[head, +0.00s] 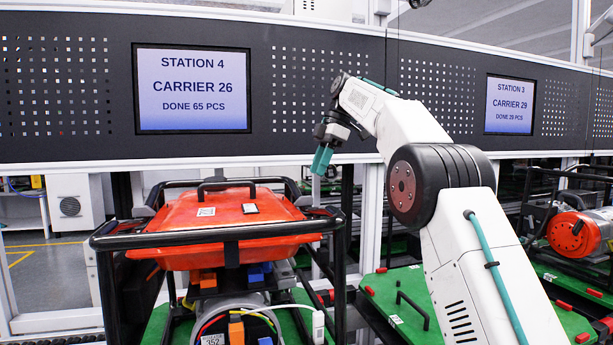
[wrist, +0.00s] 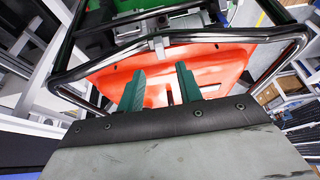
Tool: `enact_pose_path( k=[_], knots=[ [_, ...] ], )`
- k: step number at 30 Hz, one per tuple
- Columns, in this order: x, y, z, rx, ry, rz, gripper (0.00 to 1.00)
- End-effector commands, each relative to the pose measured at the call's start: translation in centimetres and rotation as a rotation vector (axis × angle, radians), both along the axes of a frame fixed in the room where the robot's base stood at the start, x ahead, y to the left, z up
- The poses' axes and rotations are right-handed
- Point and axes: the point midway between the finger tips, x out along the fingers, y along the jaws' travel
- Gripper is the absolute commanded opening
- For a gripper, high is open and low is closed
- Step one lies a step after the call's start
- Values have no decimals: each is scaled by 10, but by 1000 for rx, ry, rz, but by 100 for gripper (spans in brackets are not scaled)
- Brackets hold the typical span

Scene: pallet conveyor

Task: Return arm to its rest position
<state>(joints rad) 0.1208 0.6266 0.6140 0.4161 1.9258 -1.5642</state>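My gripper (head: 321,160) hangs fingers-down from the raised arm in the head view. It is to the right of the red machine cover (head: 222,228) and higher than it. In the wrist view the two green fingers of my gripper (wrist: 160,82) stand apart with nothing between them. Behind them show the red cover (wrist: 212,70) and the black tubular frame (wrist: 190,38) of the machine. I see no contact between the fingers and the machine.
The machine stands on a green pallet (head: 157,325). Another green pallet (head: 388,309) with a black handle lies to its right. A second framed machine with a red part (head: 573,236) is at far right. A dark panel with the Station 4 screen (head: 193,90) and Station 3 screen (head: 509,106) runs behind.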

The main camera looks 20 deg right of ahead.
Motion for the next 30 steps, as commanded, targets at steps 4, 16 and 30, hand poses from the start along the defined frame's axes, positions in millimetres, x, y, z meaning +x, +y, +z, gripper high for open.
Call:
enact_pose_path(
  k=[4,16,30],
  knots=[
    [-3,1,2,-2,2,-10,35],
    [-113,15,18,-88,123,-458,35],
    [-325,17,-73,-194,216,-1106,35]
  ],
)
